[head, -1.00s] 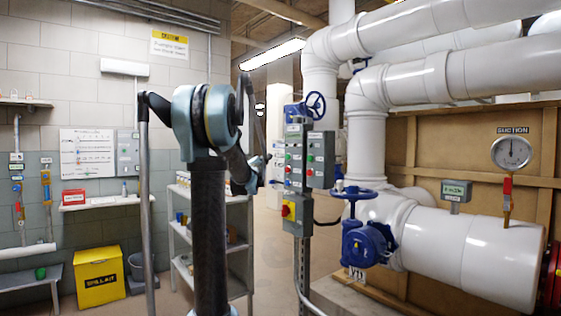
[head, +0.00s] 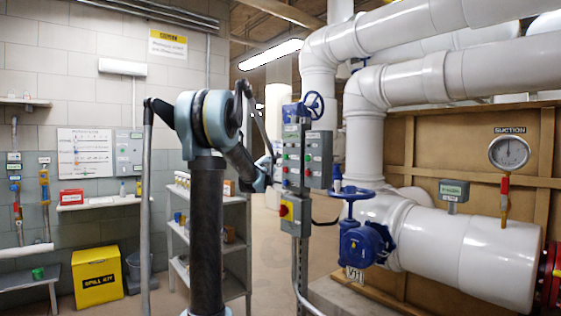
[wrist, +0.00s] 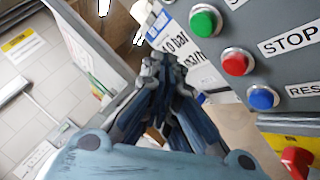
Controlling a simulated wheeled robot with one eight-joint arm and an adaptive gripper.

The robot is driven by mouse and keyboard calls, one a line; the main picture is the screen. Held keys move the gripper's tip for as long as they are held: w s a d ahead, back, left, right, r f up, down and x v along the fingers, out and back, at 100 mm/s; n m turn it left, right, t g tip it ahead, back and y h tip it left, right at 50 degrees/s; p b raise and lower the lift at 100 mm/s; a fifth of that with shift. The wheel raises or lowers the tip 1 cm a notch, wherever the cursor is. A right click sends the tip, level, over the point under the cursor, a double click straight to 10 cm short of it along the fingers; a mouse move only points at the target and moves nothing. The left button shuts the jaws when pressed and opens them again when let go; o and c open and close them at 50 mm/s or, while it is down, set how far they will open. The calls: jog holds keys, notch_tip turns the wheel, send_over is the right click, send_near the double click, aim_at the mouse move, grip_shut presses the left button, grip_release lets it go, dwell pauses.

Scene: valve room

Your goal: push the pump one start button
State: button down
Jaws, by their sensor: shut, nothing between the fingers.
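A grey button panel (head: 293,158) stands upright on a post in the head view, with small green, red and blue buttons. The wrist view shows a panel face at close range with a green button (wrist: 205,20), a red button (wrist: 236,62) labelled STOP and a blue button (wrist: 262,97) whose label is cut off. The label beside the green button is mostly out of frame, and no pump number is readable. My gripper (wrist: 155,65) is shut and empty, left of these buttons in the wrist view. In the head view my gripper (head: 268,168) is just left of the panel; contact cannot be told.
A second grey button box (head: 319,160) adjoins the panel. A blue valve (head: 365,240) and white pipes (head: 470,240) stand at right. Grey shelving (head: 235,240) is behind my arm; floor shows between shelves and post.

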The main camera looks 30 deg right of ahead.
jog(key=shift+w+d, duration=0.15)
jog(key=shift+d, duration=1.9)
jog(key=shift+d, duration=0.2)
jog(key=shift+d, duration=0.3)
jog(key=shift+d+r, duration=0.1)
jog(key=shift+d, duration=0.35)
dwell(0.7)
jog(key=shift+a, duration=0.9)
jog(key=a, duration=0.5)
jog(key=shift+s, duration=0.25)
